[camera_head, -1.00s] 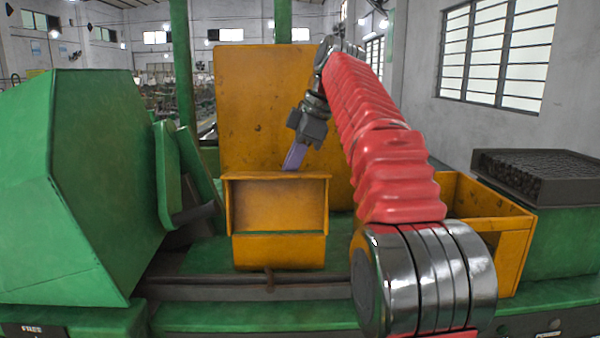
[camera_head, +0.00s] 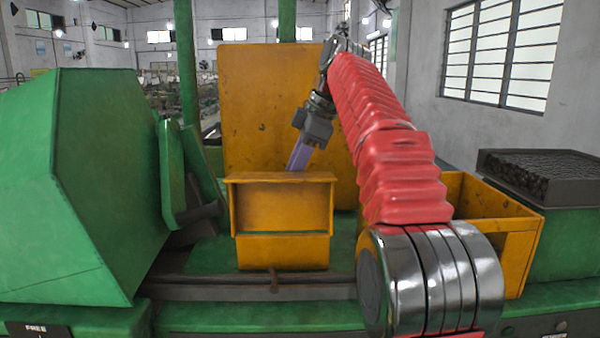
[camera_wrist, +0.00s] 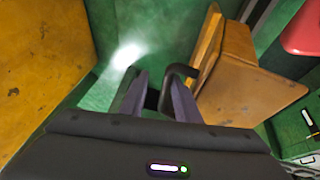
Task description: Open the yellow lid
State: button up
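A yellow box-like piece (camera_head: 283,250) stands on the green machine bed, with a sloped, recessed face and a top edge. A large upright yellow panel (camera_head: 245,110) stands behind it. I cannot tell which of these is the yellow lid. My gripper (camera_head: 297,160) points down between them, just behind the box's top edge. In the wrist view, its two purple fingers (camera_wrist: 157,97) are apart. A dark hooked bar (camera_wrist: 182,70) shows between and beyond the fingers, close to the yellow box (camera_wrist: 232,85). Contact cannot be told. The fingertips are partly hidden in the head view.
A large green housing (camera_head: 80,190) fills the left. An open yellow bin (camera_head: 515,228) stands at the right, beside a dark grated block (camera_head: 545,175). A dark rail (camera_head: 200,290) runs along the front. Bare green bed lies around the box.

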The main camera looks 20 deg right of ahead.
jog(key=shift+r, duration=0.1)
jog(key=shift+v, duration=2.35)
jog(key=s+d, duration=0.8)
jog(key=d, duration=0.1)
jog(key=shift+s, duration=0.15)
